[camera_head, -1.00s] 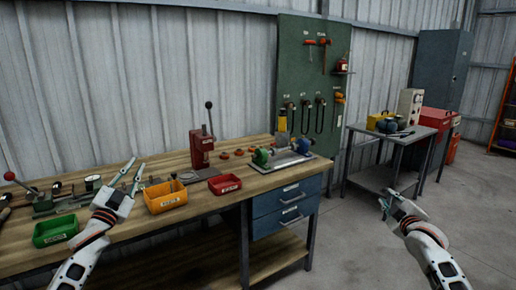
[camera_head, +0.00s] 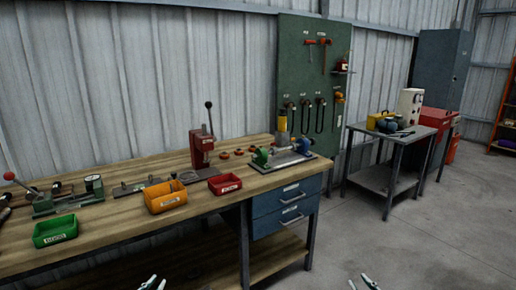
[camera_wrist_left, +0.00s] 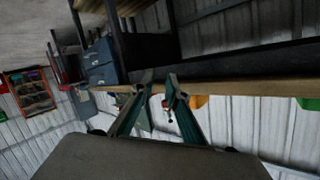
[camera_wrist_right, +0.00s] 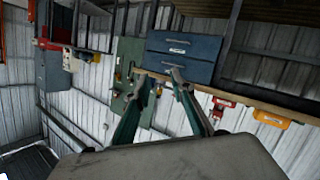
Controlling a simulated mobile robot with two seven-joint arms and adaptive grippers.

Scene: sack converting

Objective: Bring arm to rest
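My left gripper (camera_head: 153,283) shows only its fingertips at the bottom edge of the head view, in front of the workbench. In the left wrist view its two green fingers (camera_wrist_left: 158,90) stand apart with nothing between them. My right gripper (camera_head: 364,283) also shows only its fingertips at the bottom edge, over the floor to the right of the bench. In the right wrist view its fingers (camera_wrist_right: 161,80) are apart and empty. Both grippers are open. Most of both arms is out of the head view.
The wooden workbench (camera_head: 120,225) carries green (camera_head: 55,231), orange (camera_head: 165,197) and red (camera_head: 224,184) bins and a red press (camera_head: 201,150). Blue drawers (camera_head: 287,206) hang under its right end. A metal side table (camera_head: 390,180) stands further right. The concrete floor (camera_head: 430,240) is clear.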

